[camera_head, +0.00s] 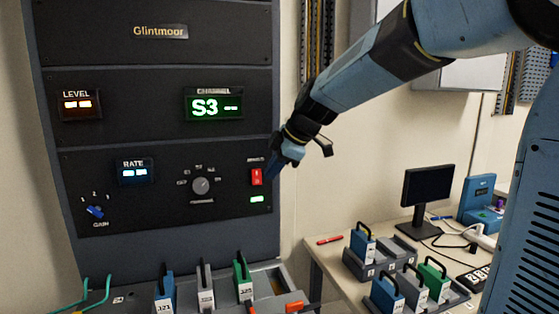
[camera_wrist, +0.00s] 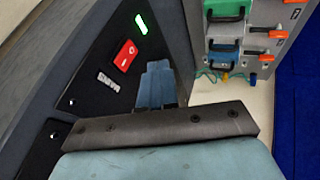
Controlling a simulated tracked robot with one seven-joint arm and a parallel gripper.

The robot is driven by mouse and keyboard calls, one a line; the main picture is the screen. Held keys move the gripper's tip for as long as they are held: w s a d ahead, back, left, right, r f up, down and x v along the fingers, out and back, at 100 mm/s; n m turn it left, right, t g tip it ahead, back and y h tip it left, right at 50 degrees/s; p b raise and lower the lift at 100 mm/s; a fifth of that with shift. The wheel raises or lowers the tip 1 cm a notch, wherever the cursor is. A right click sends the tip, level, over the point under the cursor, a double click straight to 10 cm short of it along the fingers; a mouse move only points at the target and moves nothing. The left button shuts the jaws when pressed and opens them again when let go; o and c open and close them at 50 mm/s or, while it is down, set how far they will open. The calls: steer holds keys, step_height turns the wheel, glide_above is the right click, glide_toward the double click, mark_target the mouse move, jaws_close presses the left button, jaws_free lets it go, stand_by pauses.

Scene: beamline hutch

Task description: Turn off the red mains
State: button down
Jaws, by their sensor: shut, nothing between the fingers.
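The red mains switch (camera_head: 256,176) is a small red rocker at the right of the lower panel on the dark rack, above a lit green indicator (camera_head: 257,199). In the wrist view the red switch (camera_wrist: 126,54) shows at upper left with a white mark on it, and the green light is lit beside it. My gripper (camera_head: 272,170) is shut and empty, just right of the switch in the head view. In the wrist view its blue fingers (camera_wrist: 157,72) are together, to the right of the switch. I cannot tell whether they touch the panel.
The rack panel also bears a round selector knob (camera_head: 201,186), a blue gain knob (camera_head: 95,211) and lit displays. Below it stand upright coloured modules (camera_head: 243,280) in a tray. A desk at right holds a monitor (camera_head: 428,197) and more handled modules (camera_head: 363,243).

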mark_target(261, 177)
steer(key=shift+w+a+f, duration=0.5)
steer(key=shift+w+f, duration=0.15)
steer(key=shift+w, duration=0.25)
steer(key=shift+w+a+f, duration=0.5)
steer(key=shift+w+f, duration=0.2)
steer(key=shift+w, duration=0.2)
steer(key=shift+w+a+f, duration=0.5)
steer(key=shift+w+f, duration=0.15)
steer(key=shift+w, duration=0.25)
steer(key=shift+w+f, duration=0.15)
steer(key=shift+w, duration=0.1)
